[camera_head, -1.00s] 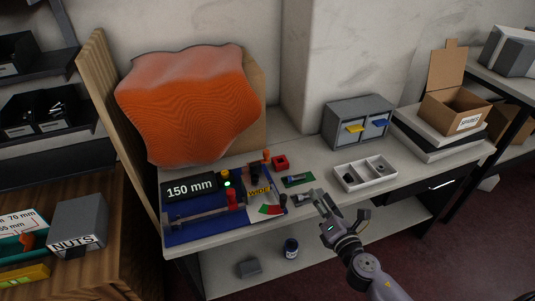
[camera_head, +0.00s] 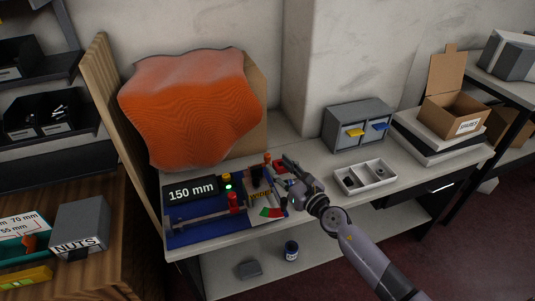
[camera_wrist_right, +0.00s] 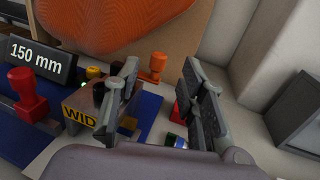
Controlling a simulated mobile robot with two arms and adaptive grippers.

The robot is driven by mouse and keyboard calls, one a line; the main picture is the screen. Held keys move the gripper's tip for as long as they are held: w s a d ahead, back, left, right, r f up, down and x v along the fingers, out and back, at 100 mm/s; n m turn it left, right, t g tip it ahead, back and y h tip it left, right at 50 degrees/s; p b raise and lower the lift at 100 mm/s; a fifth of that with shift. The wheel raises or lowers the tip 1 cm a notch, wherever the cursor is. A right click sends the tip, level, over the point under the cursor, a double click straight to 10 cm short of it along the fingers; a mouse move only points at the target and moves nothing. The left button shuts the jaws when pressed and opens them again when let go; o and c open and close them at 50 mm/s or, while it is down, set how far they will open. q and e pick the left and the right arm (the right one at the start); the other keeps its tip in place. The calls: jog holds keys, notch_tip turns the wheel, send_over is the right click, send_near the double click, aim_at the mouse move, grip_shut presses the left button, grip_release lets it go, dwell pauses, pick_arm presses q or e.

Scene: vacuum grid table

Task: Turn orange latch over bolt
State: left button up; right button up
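The small orange latch (camera_head: 267,158) stands at the back edge of the blue board, behind the block marked WIDE (camera_head: 262,194). In the right wrist view the orange latch (camera_wrist_right: 154,66) shows upright beyond the fingers, in the gap between them. I cannot make out a bolt beside it. My right gripper (camera_head: 287,172) is open, with its fingers spread wide in the wrist view (camera_wrist_right: 160,95). It hovers just right of the WIDE block and in front of the latch, apart from the latch. My left gripper is out of view.
A black 150 mm display (camera_head: 191,190) and a red knob (camera_head: 233,203) stand on the blue board (camera_head: 190,238). A red block (camera_wrist_right: 180,106) lies behind my fingers. A white tray (camera_head: 365,177) and grey drawer unit (camera_head: 357,125) stand to the right. An orange cloth (camera_head: 190,110) rises behind.

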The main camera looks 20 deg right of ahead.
aim_at(269, 157)
jog(key=b+x, duration=0.1)
jog(key=x, duration=0.6)
jog(key=shift+s, duration=0.1)
jog(key=shift+c, duration=0.5)
grip_shut()
